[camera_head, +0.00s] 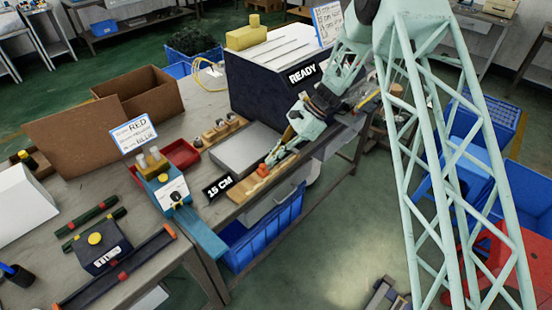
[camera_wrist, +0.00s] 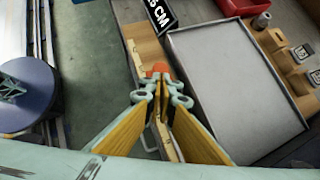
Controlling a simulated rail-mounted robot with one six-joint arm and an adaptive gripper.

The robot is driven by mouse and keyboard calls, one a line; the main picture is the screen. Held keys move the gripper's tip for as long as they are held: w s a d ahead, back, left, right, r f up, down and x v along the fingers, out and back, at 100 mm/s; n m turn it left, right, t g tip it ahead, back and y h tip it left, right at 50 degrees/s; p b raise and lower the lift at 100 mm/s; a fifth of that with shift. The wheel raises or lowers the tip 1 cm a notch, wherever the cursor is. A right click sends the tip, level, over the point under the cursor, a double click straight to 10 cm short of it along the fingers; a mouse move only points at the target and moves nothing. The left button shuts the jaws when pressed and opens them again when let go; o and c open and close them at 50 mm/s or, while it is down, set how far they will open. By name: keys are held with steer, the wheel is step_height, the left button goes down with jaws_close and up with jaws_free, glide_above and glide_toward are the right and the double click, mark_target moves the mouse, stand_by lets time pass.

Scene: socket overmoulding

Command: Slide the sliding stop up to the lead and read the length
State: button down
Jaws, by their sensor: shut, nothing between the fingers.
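The orange-red sliding stop (camera_head: 262,170) sits on a wooden measuring strip (camera_head: 246,190) along the front edge of the bench. In the wrist view the stop (camera_wrist: 161,68) is just beyond my fingertips, on the wooden strip (camera_wrist: 147,48). My gripper (camera_head: 275,158) is shut with nothing between its fingers; its tips (camera_wrist: 160,88) are right at the stop, apparently touching it, though contact is not certain. A black sign (camera_head: 217,187) reading "15 CM" stands at the strip's left end. I cannot make out the lead; my fingers hide part of the strip.
A grey flat plate (camera_head: 245,149) lies beside the strip, with wooden blocks (camera_head: 223,128) behind it. A dark machine (camera_head: 280,75) with a "READY" sign stands behind my arm. A red tray (camera_head: 180,154) is to the left.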

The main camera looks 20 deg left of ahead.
stand_by(0.3)
steer(key=s+a, duration=0.2)
steer(key=s, duration=0.2)
steer(key=s+a+b, duration=0.1)
steer(key=s+a, duration=0.1)
steer(key=s, duration=0.2)
steer(key=s+a, duration=0.2)
steer(key=s, duration=0.2)
steer(key=shift+s+a, duration=0.15)
steer(key=shift+s, duration=0.05)
steer(key=shift+w, duration=0.15)
steer(key=shift+w+d+r, duration=0.2)
steer(key=shift+w+d, duration=0.3)
steer(key=shift+d, duration=0.35)
steer(key=shift+w+d+r, duration=0.2)
steer(key=shift+w+d, duration=0.15)
steer(key=shift+d, duration=0.1)
steer(key=shift+w+d+r, duration=0.15)
steer(key=shift+w+d, duration=0.2)
steer(key=shift+d, duration=0.1)
steer(key=p+v, duration=0.1)
steer(key=v, duration=0.8)
steer(key=shift+r+p, duration=0.15)
steer(key=shift+p, duration=0.15)
steer(key=shift+d, duration=0.15)
